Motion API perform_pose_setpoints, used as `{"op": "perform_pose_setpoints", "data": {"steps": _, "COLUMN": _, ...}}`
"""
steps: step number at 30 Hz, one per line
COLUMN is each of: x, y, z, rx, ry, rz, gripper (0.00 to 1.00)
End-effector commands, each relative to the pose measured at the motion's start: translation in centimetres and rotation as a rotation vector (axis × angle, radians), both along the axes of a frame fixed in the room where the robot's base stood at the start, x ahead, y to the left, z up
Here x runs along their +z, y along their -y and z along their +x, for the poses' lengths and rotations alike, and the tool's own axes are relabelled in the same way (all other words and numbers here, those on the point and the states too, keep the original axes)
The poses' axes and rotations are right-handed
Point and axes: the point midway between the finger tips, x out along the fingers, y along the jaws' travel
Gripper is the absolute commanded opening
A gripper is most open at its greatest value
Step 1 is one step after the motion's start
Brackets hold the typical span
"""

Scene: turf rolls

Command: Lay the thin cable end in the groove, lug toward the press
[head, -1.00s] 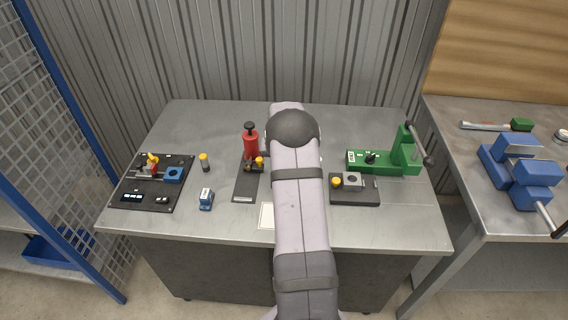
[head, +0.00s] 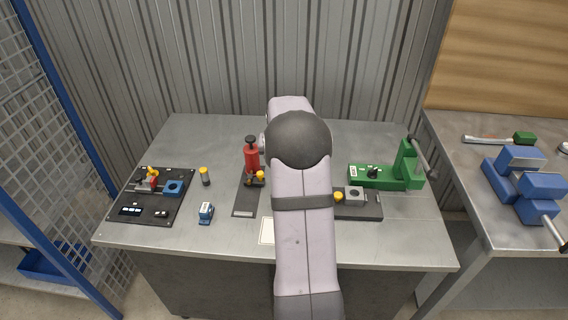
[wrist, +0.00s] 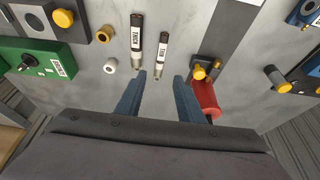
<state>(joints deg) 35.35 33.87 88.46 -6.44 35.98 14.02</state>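The thin cable end (wrist: 162,55), a dark sleeve with a white "THIN" label and a pale tip, lies on the bench in the wrist view. My gripper (wrist: 160,77) is open above the bench, its blue-grey fingers either side of the thin end's lower tip; it holds nothing. The similar thick cable end (wrist: 136,40) lies just left. Both are hidden by my arm in the head view. A red press-like device (head: 251,156) stands by a dark strip (head: 244,203); a green press (head: 400,172) stands at right. I cannot make out which part is the groove.
A dark block with a yellow knob (head: 360,212) sits before the green press. A black board with fittings (head: 152,195), a small grey-yellow cylinder (head: 205,176) and a blue block (head: 206,213) are at left.

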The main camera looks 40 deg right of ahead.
Motion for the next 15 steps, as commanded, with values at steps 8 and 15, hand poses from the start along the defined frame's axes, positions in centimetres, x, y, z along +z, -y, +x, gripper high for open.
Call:
{"op": "perform_pose_setpoints", "data": {"steps": 8, "x": 1.9, "y": -0.6, "z": -0.6, "rx": 0.0, "ry": -0.001, "rz": 0.001, "gripper": 0.34}}
{"op": "perform_pose_setpoints", "data": {"steps": 15, "x": 2.0, "y": -0.8, "z": -0.6, "rx": 0.003, "ry": -0.002, "rz": 0.001, "gripper": 0.34}}
